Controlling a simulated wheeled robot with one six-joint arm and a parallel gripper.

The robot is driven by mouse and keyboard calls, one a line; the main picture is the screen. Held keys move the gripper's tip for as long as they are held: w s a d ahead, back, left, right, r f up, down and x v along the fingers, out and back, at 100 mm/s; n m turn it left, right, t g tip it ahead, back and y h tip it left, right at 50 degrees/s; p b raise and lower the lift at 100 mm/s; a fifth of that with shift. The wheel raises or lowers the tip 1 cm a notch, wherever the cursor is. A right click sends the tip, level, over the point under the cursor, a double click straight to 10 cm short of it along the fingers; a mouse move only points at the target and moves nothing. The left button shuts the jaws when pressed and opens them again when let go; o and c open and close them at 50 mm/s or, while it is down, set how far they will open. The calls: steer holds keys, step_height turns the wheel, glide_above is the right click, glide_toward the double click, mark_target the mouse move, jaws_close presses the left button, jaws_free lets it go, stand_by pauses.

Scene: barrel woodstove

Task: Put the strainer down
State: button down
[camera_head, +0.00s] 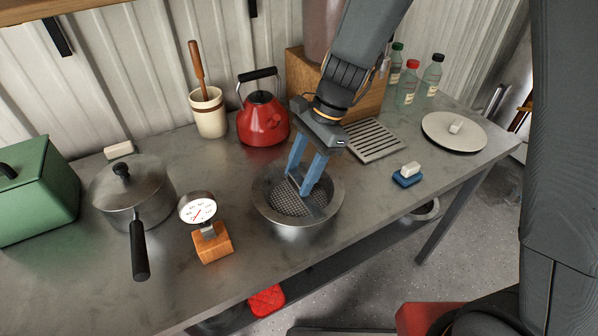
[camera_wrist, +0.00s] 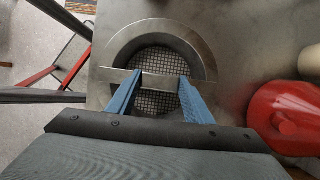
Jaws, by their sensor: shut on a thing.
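The strainer (camera_head: 270,208) is a round metal bowl with a mesh bottom and a flat bar across it. It is at the middle of the grey worktop, near the front edge. My gripper (camera_head: 303,188) reaches down into the bowl from above, with its blue fingers at the bar. In the wrist view, the fingers (camera_wrist: 157,82) press on the two sides of the strainer's crossbar (camera_wrist: 155,80), with the mesh below. The strainer looks upright; I cannot tell whether its underside touches the worktop.
A dial thermometer on a wooden block (camera_head: 212,243) and a lidded pot (camera_head: 133,190) stand to the left. A red kettle (camera_head: 262,122) and a crock (camera_head: 209,115) are behind. A slotted metal plate (camera_head: 374,140), blue sponge holder (camera_head: 407,178) and round plate (camera_head: 452,132) lie to the right.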

steer(key=shift+f, duration=0.15)
steer(key=c, duration=0.9)
jaws_free()
